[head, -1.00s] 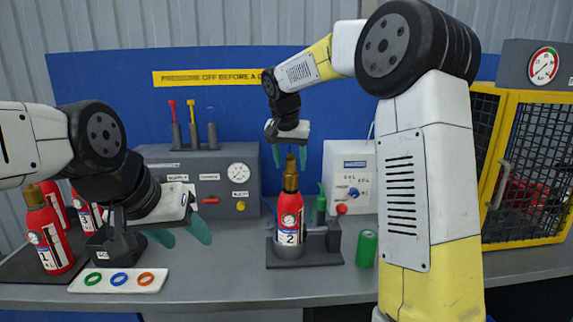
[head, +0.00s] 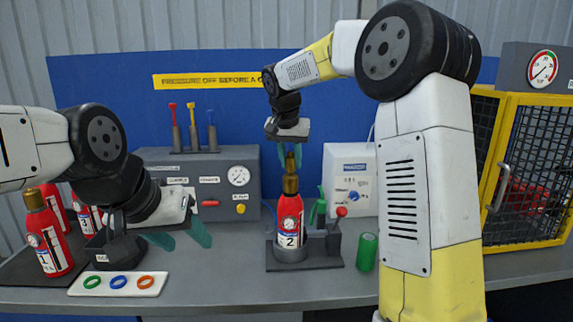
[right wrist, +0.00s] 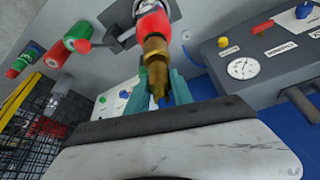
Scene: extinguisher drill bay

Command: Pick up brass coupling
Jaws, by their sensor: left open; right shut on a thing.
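The brass coupling (head: 291,181) sits upright on top of the red extinguisher marked 2 (head: 291,215), which stands in a grey holder. My right gripper (head: 290,156) comes down from above, its teal fingers shut on the coupling's narrow upper part. In the right wrist view the coupling (right wrist: 157,55) shows between the teal fingers (right wrist: 160,85), with the red extinguisher body behind it. The coupling still meets the extinguisher. My left gripper (head: 177,238) is open and empty, low over the bench at the left.
A white tray with green, blue and orange rings (head: 118,293) lies front left. More red extinguishers (head: 48,240) stand at the far left. A grey gauge panel (head: 240,205) is behind. A green cylinder (head: 366,251) stands right of the holder, and a yellow mesh cage (head: 530,170) is at right.

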